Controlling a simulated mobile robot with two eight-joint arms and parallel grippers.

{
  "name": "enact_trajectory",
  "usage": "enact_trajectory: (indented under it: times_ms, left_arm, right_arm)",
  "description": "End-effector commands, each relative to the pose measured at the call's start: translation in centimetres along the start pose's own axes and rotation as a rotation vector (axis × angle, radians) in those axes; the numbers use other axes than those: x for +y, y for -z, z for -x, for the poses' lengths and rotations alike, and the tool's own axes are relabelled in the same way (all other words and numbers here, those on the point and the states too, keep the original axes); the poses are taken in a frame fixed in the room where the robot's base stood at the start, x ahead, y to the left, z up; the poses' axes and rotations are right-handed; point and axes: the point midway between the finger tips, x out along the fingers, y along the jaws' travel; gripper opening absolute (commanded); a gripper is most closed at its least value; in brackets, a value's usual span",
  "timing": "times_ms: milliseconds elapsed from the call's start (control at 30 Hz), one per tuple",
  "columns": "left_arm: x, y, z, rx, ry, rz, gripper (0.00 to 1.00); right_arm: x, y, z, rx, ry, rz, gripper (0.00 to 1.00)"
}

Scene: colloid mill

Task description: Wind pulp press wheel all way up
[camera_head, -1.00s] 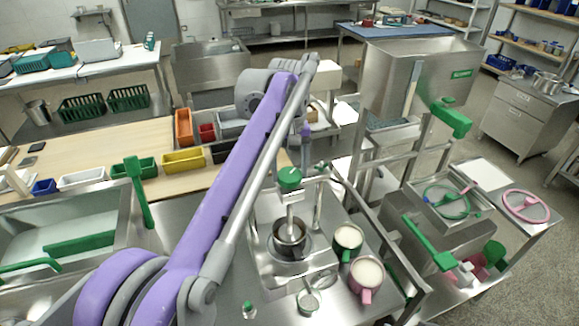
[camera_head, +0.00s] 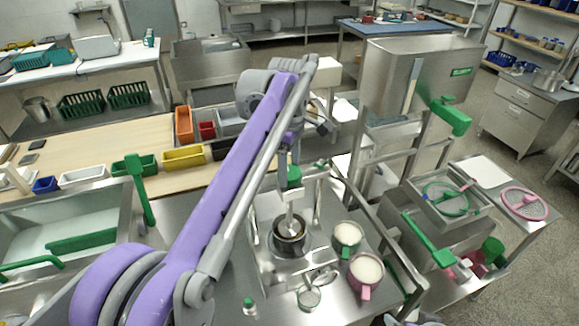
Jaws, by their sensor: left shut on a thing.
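The pulp press stands on the steel bench at the centre. Its green wheel (camera_head: 294,174) sits on top of a pale vertical spindle and is partly hidden. The spindle reaches down into a dark steel pot (camera_head: 289,238) below. My left gripper (camera_head: 296,159) is at the wheel, shut on it from above. My purple arm hides the near-left side, and the fingertips are small and hard to make out. My right gripper is not in view.
A green-handled cup (camera_head: 347,236) and a pink-handled cup (camera_head: 365,272) with pale contents stand right of the press. A small strainer (camera_head: 309,298) lies in front. A green-capped bottle (camera_head: 249,307) stands near the front. A steel hopper machine (camera_head: 420,75) rises behind right.

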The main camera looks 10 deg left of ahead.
Motion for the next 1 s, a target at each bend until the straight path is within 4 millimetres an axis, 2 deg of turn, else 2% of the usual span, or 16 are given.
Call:
enact_trajectory:
  times_ms: [500, 1000]
  left_arm:
    - [0.05, 0.06, 0.13, 0.001, -0.003, 0.423, 0.18]
    - [0.06, 0.06, 0.14, 0.001, -0.003, 0.568, 0.18]
  right_arm:
    - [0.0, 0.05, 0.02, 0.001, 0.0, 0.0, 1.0]
    - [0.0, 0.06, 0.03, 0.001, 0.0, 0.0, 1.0]
